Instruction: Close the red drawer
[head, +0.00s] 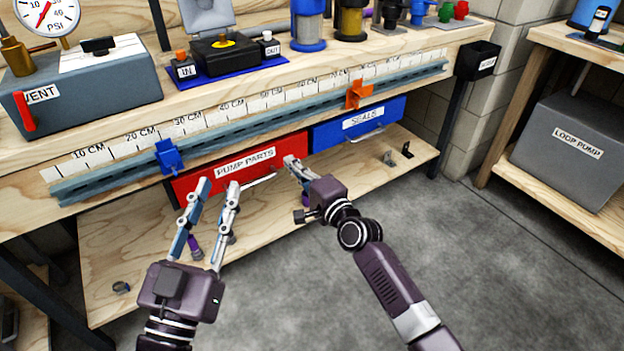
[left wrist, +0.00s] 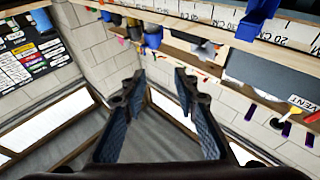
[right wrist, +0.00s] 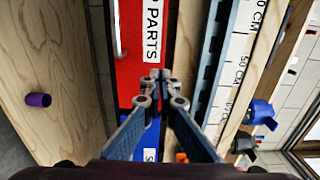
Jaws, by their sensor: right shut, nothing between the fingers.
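The red drawer (head: 192,184), labelled PUMP PARTS, hangs under the workbench, left of the blue SEALS drawer (head: 326,139). Its handle (head: 262,181) shows below the label. How far it stands out is hard to tell. My right gripper (head: 289,162) is shut and empty at the right end of the red front; contact is unclear. The right wrist view shows its closed fingertips (right wrist: 160,76) beside the red front (right wrist: 128,45). My left gripper (head: 218,184) is open and empty before the left part of the drawer. Its spread fingers show in the left wrist view (left wrist: 157,80).
A rail (head: 240,121) with a blue clamp (head: 169,156) and an orange clamp (head: 358,94) runs above the drawers. A wooden shelf (head: 120,240) lies below, with a purple piece (right wrist: 38,100) on it. Open grey floor (head: 500,270) lies at the right.

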